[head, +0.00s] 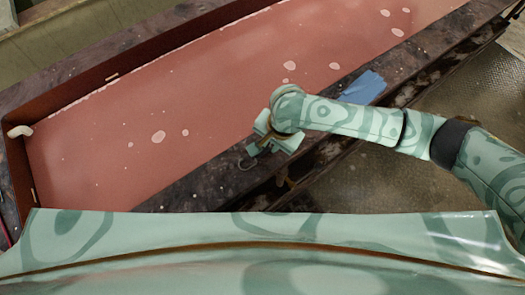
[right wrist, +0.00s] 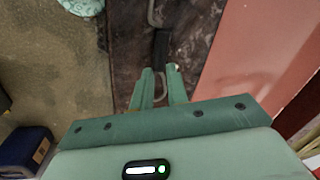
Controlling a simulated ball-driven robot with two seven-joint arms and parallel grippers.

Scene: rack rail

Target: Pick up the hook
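The hook (right wrist: 160,46) shows in the right wrist view with a dark middle part and grey curved ends, one beyond my fingertips and one between my fingers. In the head view only a thin grey curved end (head: 247,164) shows on the dark surface, just below my right gripper (head: 256,146); the gripper covers the rest. In the right wrist view my right gripper (right wrist: 160,69) has its fingers apart, one on each side of the hook's near part, with gaps visible. I cannot tell whether they touch it. My left gripper is not in view.
A long red tray (head: 230,80) with pale spots lies behind the gripper. A blue patch (head: 363,87) lies on the dark worn bench (head: 190,190) to the right. A dark blue box (right wrist: 27,150) shows at lower left in the wrist view.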

